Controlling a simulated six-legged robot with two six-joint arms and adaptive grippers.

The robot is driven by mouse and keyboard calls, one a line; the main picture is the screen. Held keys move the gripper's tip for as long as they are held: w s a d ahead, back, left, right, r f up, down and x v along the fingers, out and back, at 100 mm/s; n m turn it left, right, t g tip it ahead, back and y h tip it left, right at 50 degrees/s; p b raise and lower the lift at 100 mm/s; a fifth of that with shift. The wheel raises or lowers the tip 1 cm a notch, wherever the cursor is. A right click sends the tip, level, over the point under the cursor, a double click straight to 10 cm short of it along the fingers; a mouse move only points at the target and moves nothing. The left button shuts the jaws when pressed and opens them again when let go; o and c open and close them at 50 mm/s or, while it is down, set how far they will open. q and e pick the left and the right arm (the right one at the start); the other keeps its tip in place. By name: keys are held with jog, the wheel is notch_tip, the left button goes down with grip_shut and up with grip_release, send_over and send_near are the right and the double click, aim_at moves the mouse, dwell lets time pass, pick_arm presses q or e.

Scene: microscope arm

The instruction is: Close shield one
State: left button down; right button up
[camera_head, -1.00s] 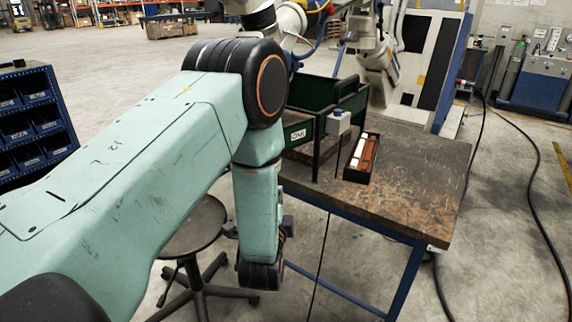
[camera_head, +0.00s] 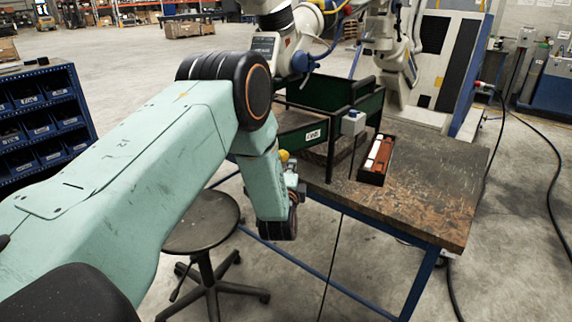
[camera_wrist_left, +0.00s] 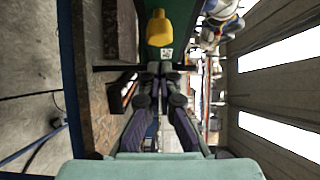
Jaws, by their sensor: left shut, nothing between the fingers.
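Dark green shield panels (camera_head: 296,134) in a dark frame stand on the workbench, the near one with a white label. A yellow knob (camera_head: 284,155) shows just beside my left forearm. In the left wrist view the knob (camera_wrist_left: 158,28) stands out in front of a green panel (camera_wrist_left: 150,52), beyond the fingertips. My left gripper (camera_wrist_left: 160,68) is shut and empty, pointing towards the panel, with a visible gap to the knob. In the head view my forearm mostly hides the gripper. Which panel is shield one, I cannot tell. My right gripper is not in view.
The workbench (camera_head: 425,195) carries a black tray (camera_head: 372,178) with red and white pieces and a small grey box (camera_head: 353,123) on a post. A round stool (camera_head: 205,222) stands below my arm. A white robot arm (camera_head: 290,35) stands behind the bench.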

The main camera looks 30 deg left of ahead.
pick_arm(q)
jog(key=a, duration=0.2)
jog(key=shift+w+a, duration=0.3)
jog(key=shift+w, duration=0.05)
jog(key=shift+d+r, duration=0.1)
jog(key=shift+d, duration=0.1)
